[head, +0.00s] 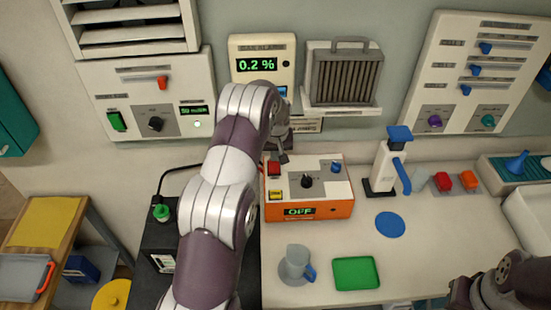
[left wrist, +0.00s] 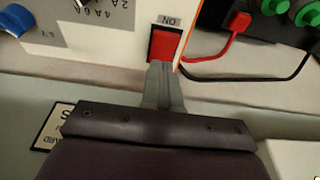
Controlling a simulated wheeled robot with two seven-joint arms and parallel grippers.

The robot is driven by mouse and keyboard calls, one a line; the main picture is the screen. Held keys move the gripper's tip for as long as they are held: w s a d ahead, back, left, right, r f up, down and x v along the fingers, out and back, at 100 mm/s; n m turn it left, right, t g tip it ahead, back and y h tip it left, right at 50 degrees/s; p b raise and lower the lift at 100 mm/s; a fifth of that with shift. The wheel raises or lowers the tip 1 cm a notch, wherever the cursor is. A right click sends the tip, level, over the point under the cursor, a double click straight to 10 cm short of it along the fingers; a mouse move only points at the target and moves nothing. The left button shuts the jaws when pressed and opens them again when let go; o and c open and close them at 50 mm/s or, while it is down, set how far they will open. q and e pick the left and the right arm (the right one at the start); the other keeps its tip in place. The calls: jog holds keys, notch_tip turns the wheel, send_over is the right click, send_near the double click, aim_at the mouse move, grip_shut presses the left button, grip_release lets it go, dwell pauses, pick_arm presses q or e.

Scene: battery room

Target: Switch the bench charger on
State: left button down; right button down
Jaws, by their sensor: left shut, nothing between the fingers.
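The bench charger (head: 332,208) is an orange box with a white top on the bench, and its display (head: 299,211) reads OFF. A red rocker switch (head: 274,168) sits at its top left; in the left wrist view the switch (left wrist: 165,43) has an ON label beside it. My left gripper (head: 283,157) is shut and empty at the far left corner of the charger. In the left wrist view its fingertips (left wrist: 161,68) are right at the switch's edge; I cannot tell if they touch it. Of my right arm only a part shows at the lower right.
A black battery (head: 157,239) stands left. A gas alarm (head: 262,53) hangs above.

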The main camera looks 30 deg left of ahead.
aim_at(275, 170)
pick_arm(q)
jog(key=shift+s+d+f+p, duration=0.15)
jog(key=shift+f+p, duration=0.4)
jog(key=shift+f, duration=0.65)
jog(key=shift+s+f, duration=0.1)
jog(key=shift+f, duration=0.55)
jog(key=shift+f, duration=0.1)
jog(key=f+b, duration=0.2)
jog(key=b, duration=0.1)
jog(key=shift+s+d, duration=0.1)
jog(key=shift+s, duration=0.1)
jog(key=shift+r+p, duration=0.4)
jog(key=shift+r, duration=0.2)
jog(key=shift+w+a+r, duration=0.1)
jog(key=shift+w+a, duration=0.15)
jog(key=shift+w, duration=0.15)
jog(key=shift+w+a+r, duration=0.1)
jog(key=shift+w+r, duration=0.05)
jog(key=shift+r, duration=0.1)
